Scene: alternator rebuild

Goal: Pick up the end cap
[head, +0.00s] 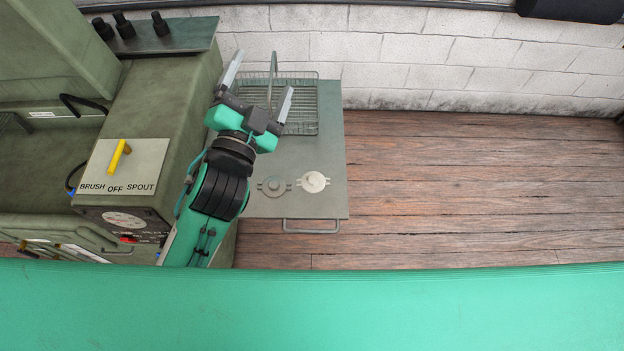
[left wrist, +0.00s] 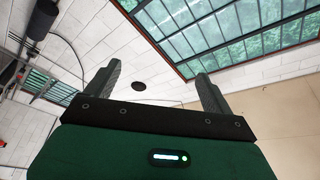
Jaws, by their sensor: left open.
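Two round, flat parts with side lugs lie side by side on a grey-green side shelf (head: 325,150). One is a pale, whitish cap (head: 313,182); the other is a grey-green cap (head: 273,186) to its left. Both look like end caps, and I cannot tell which one the task names. My left gripper (head: 260,78) is open and empty, with its fingers spread and pointing toward the wall, beyond both caps in the head view. The left wrist view shows its two fingers (left wrist: 160,76) apart with nothing between them. My right gripper is not in view.
A wire basket (head: 303,126) stands at the back of the shelf, close to my left gripper. A green machine (head: 175,85) with a yellow-handled switch (head: 119,157) stands left of the shelf. The shelf has a front rail (head: 311,231). Wooden floor (head: 470,180) lies open at right.

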